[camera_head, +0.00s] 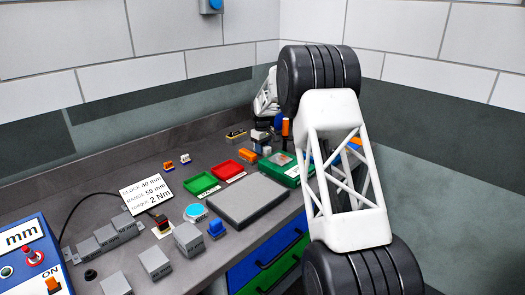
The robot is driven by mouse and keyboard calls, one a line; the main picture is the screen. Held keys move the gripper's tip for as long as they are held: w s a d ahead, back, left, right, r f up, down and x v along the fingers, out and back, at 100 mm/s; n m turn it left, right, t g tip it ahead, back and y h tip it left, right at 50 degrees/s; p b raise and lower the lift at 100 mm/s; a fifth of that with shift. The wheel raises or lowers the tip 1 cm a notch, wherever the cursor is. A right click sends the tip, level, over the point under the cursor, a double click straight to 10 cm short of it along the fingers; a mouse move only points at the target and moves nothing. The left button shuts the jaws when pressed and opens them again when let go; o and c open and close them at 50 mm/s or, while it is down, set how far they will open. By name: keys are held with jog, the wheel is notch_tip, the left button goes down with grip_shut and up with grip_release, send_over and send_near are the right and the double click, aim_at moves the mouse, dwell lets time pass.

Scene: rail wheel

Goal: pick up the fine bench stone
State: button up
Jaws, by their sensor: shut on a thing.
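My gripper (262,128) is at the far end of the bench, small in the view and partly hidden behind my own arm. It points down among small items and is shut on a small block, which I take to be the fine bench stone. The block's outline and markings are too small to make out, and I cannot tell whether it touches the bench. No other thing in view can be clearly recognised as the stone.
Near the gripper are an orange block (248,156), a yellow-marked dark block (236,136) and a green tray (293,172). Red (228,171) and green (201,184) shallow trays and a grey plate (249,201) lie nearer. Several grey blocks stand at front left. Walls close the back.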

jog(key=shift+c, duration=0.9)
jog(key=shift+r, duration=0.2)
notch_tip(320, 180, up, 10)
jog(key=shift+f, duration=0.15)
